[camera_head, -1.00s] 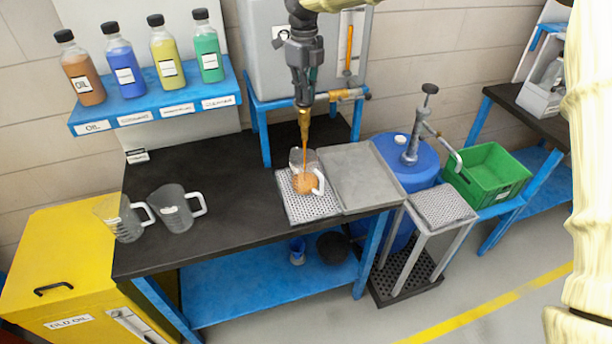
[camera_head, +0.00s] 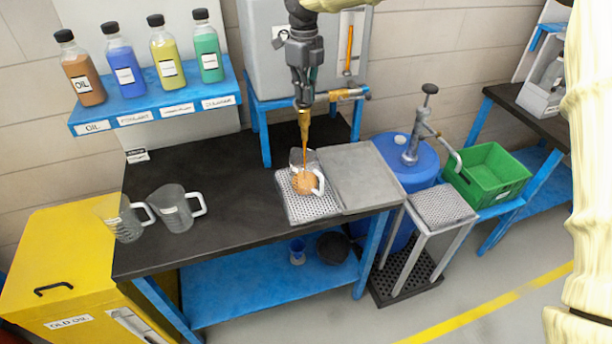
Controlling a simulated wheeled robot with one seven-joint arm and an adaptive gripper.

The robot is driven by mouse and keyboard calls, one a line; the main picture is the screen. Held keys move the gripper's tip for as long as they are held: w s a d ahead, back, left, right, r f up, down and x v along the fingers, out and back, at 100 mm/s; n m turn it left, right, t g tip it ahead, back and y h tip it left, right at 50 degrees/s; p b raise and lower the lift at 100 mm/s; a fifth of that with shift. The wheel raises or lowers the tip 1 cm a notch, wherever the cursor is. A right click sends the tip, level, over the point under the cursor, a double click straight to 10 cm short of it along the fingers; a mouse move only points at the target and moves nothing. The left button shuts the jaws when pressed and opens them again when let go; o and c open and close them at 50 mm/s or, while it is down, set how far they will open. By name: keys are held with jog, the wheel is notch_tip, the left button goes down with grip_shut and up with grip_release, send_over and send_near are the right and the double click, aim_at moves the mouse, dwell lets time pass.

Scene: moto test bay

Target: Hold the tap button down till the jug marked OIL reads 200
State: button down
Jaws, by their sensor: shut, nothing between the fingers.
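A clear jug (camera_head: 305,182) with a white handle stands upright on a perforated drip grate (camera_head: 312,208). A thin brown stream falls from the tap (camera_head: 342,96) into it, and the jug holds brown liquid. Its marking and scale are too small to read. My gripper (camera_head: 303,98) points down from above at the tap, shut, with its fingertips at the tap's outlet end. It hides the tap button. The grey tank (camera_head: 330,65) behind has an orange sight tube (camera_head: 349,50).
Two empty clear jugs (camera_head: 176,208) stand on the bench's left. Several bottles (camera_head: 122,66) sit on a blue shelf (camera_head: 150,105) at upper left. A flat grey plate (camera_head: 362,175) adjoins the grate. A blue drum (camera_head: 408,168) with a pump and a green crate (camera_head: 490,172) stand right.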

dwell(0.3)
notch_tip(320, 180, up, 5)
jog(key=p, duration=0.4)
jog(key=shift+d+f, duration=0.1)
dwell(1.0)
